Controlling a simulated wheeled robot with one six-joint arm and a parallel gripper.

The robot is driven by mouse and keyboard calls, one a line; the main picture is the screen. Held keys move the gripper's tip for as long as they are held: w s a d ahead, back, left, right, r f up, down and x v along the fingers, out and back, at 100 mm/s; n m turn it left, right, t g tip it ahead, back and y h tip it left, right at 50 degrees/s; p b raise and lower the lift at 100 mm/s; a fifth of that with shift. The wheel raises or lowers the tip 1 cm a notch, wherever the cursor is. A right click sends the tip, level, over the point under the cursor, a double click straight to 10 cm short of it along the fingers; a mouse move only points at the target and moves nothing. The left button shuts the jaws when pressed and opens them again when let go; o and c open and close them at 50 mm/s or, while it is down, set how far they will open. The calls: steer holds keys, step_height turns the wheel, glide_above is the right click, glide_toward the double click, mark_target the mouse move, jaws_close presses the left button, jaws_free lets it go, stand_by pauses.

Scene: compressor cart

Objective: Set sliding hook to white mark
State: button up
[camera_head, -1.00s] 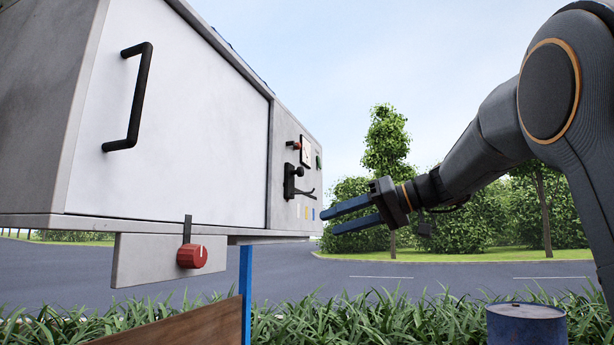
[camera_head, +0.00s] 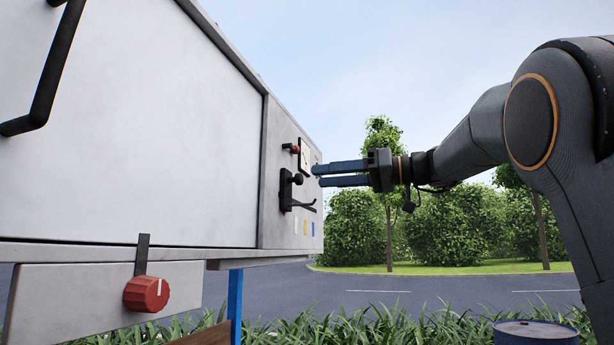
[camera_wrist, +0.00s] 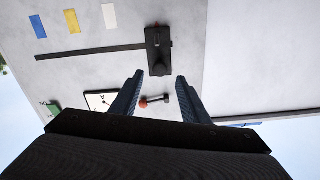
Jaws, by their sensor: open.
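The sliding hook (camera_head: 287,190) is a black block with a round knob and a hooked arm on the cart's grey side panel. In the wrist view the hook (camera_wrist: 158,48) sits at the right end of a thin black rail (camera_wrist: 90,51). The white mark (camera_wrist: 109,16) is left of the hook there, beside yellow and blue marks; it also shows in the head view (camera_head: 297,226). My gripper (camera_head: 318,176) is open and empty, its blue fingers pointing at the panel. In the wrist view its fingertips (camera_wrist: 160,78) show either side of the hook's near end; contact cannot be told.
A gauge (camera_wrist: 100,100), a red-tipped part (camera_wrist: 143,102) and a green part (camera_wrist: 52,107) are on the panel near my fingers. A red knob (camera_head: 147,293) and a black door handle (camera_head: 46,75) are nearer. A blue drum (camera_head: 535,332) stands lower right.

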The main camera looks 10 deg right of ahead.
mark_target(302, 179)
steer(key=shift+p+x, duration=1.15)
steer(key=shift+x, duration=1.55)
jaws_close()
